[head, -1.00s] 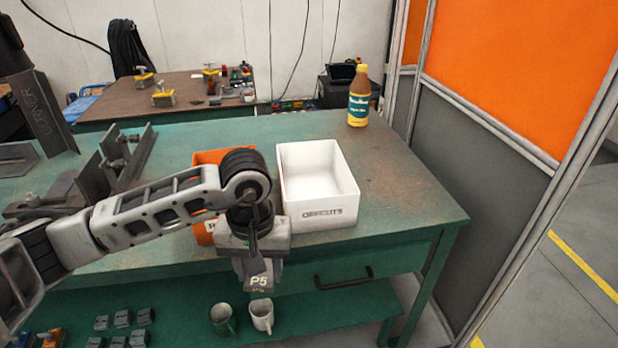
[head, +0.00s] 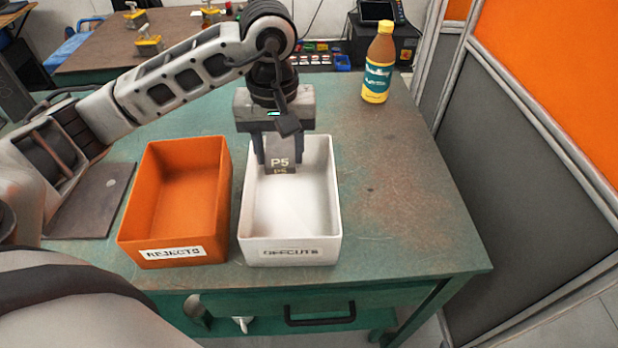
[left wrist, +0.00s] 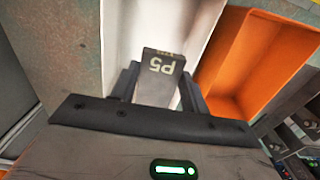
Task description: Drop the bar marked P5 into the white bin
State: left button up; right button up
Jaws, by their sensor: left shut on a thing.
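The grey bar marked P5 (head: 281,161) is held between the fingers of my left gripper (head: 279,150), which points down over the back part of the white bin (head: 290,251). The bin is labelled OFFCUTS and its visible floor is bare. In the left wrist view the P5 bar (left wrist: 160,75) sits between the two fingers (left wrist: 155,92), with the white bin (left wrist: 190,22) behind it. Whether the bar's lower end is below the bin's rim is hard to tell. My right gripper is not in view.
An orange bin labelled REJECTS (head: 180,200) stands close to the left of the white bin and looks empty. A yellow-capped bottle (head: 379,65) stands at the back right of the green table (head: 410,200). The table's right side is clear.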

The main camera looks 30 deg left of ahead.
pick_arm(q)
jog(key=shift+f, duration=0.35)
jog(key=f+b, duration=0.2)
jog(key=f, duration=0.1)
jog(key=shift+s+f, duration=0.2)
jog(key=shift+f, duration=0.1)
jog(key=shift+f+b, duration=0.35)
jog(key=shift+f, duration=0.35)
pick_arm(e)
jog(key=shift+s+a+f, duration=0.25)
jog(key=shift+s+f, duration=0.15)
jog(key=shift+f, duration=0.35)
pick_arm(q)
jog(key=o, duration=1.1)
jog(key=shift+c, duration=0.2)
jog(key=shift+f, duration=0.1)
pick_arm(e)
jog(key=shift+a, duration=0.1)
